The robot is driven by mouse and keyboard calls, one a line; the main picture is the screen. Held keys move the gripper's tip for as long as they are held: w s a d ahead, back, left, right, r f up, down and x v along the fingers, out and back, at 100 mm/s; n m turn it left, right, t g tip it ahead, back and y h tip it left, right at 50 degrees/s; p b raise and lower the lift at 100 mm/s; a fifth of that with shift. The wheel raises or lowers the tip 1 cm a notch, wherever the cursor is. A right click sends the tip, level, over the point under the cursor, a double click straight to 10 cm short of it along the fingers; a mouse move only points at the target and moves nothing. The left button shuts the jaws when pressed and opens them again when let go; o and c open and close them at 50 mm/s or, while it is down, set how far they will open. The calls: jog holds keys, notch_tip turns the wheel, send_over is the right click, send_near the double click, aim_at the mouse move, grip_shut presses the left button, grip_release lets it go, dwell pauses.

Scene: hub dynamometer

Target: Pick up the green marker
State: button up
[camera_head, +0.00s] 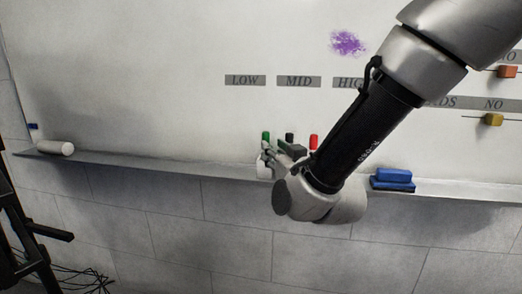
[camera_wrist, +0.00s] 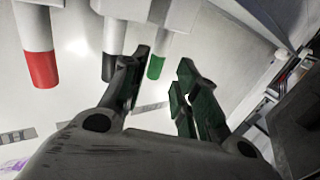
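The green marker (camera_head: 265,136) stands upright at the whiteboard ledge, green cap up, leftmost of three markers with white bodies. In the wrist view the green marker (camera_wrist: 156,67) shows between my gripper's two fingertips, and I cannot tell whether either finger touches it. My gripper (camera_wrist: 164,62) is open, with nothing held. In the head view my gripper (camera_head: 276,156) is at the ledge by the markers, and it hides part of them.
The black marker (camera_head: 290,138) is close beside the green one, and its cap shows by my left finger in the wrist view. The red marker (camera_head: 313,142) is farther right. Blue erasers (camera_head: 393,175) and a white cylinder (camera_head: 55,148) rest on the ledge (camera_head: 150,161).

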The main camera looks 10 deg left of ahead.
jog(key=x, duration=0.4)
jog(key=r+x, duration=0.1)
jog(key=x, duration=0.2)
jog(key=shift+w+d, duration=0.1)
jog(key=shift+w, duration=0.1)
jog(key=c, duration=0.7)
